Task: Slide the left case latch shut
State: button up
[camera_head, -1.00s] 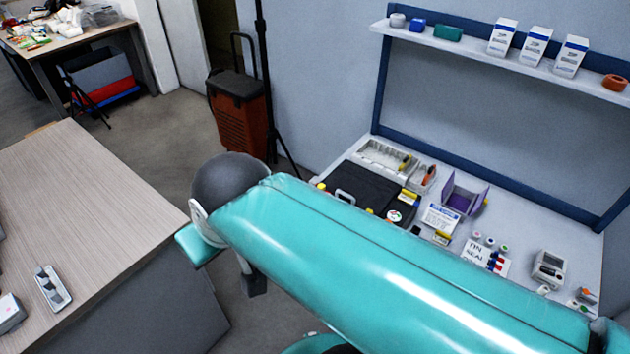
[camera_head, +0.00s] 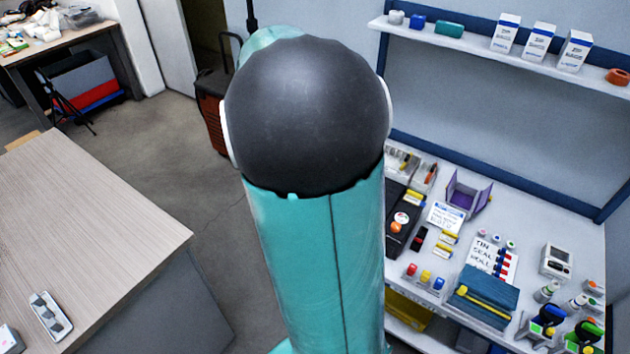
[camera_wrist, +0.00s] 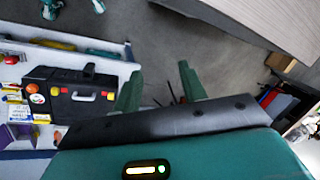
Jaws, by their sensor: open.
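Whether either is shut is too small to tell. In the head view my arm covers most of the case (camera_head: 395,197). My gripper (camera_wrist: 160,68) is open and empty, over the floor to the right of the case in the wrist view. It touches nothing visible.
In the head view, a purple open box (camera_head: 466,196), a label card (camera_head: 446,217) and a teal folder (camera_head: 484,297) lie on the crowded bench. A shelf (camera_head: 470,43) with boxes hangs above. A wooden table (camera_head: 75,225) stands at left, with open floor between.

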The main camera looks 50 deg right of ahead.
jog(key=s+d+f+m+g+h, duration=0.1)
jog(key=d+f+m, duration=0.1)
jog(key=d+f, duration=0.5)
jog(key=d+f+m+g, duration=0.15)
jog(key=d+f, duration=0.25)
jog(key=d, duration=0.6)
jog(key=s+d+f+m+h, duration=0.1)
jog(key=d+f+m, duration=0.3)
jog(key=d, duration=0.5)
jog(key=shift+n, duration=0.55)
notch_tip(320, 180, down, 15)
jog(key=shift+w+a+r, duration=0.1)
jog(key=shift+w+r, duration=0.05)
grip_shut()
